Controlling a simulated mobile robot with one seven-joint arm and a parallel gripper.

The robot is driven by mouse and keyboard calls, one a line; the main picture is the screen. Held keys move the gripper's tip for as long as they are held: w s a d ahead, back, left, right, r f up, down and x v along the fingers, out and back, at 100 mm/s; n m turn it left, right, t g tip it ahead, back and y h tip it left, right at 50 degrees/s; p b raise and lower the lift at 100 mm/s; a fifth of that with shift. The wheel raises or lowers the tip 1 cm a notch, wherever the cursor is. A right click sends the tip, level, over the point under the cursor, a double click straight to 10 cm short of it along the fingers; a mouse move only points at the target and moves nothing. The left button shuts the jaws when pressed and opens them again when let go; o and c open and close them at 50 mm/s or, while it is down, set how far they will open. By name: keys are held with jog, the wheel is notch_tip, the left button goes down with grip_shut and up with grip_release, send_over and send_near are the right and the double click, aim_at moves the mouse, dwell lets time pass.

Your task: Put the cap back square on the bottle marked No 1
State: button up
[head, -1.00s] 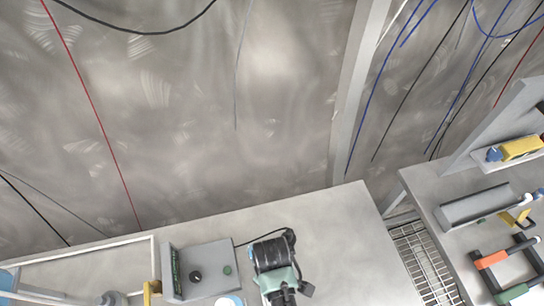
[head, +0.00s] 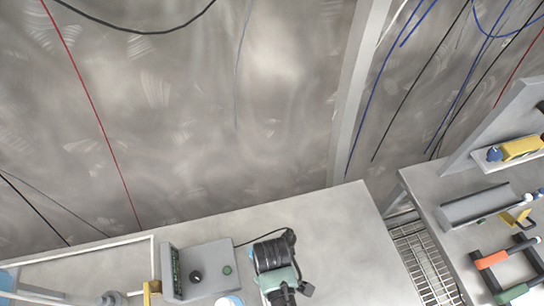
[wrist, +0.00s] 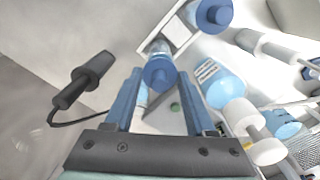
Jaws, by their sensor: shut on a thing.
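In the wrist view my gripper (wrist: 158,74) is shut, with its two blue-grey fingers on either side of a blue cap (wrist: 160,72). A pale blue bottle-like body (wrist: 158,47) shows just beyond the cap. I cannot tell whether the two touch. Right of the fingers is a larger light blue bottle (wrist: 220,88) with dark marks on a white label, too small to read. Another blue-capped bottle (wrist: 212,14) stands at the top. I cannot tell which is No 1. In the head view only my dark and teal wrist shows; the fingers are hidden.
A grey control box (head: 197,270) with a black knob and green button stands on the bench (head: 335,240). A black probe (wrist: 80,82) on a cable lies left of the fingers. The bench's right part is clear. A second bench (head: 440,190) holds tools.

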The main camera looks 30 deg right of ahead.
jog(key=shift+f+b, duration=0.35)
jog(key=shift+f, duration=0.35)
jog(key=shift+f, duration=0.2)
jog(key=shift+p, duration=0.3)
dwell(0.5)
jog(key=o, duration=1.5)
jog(key=shift+o, duration=0.2)
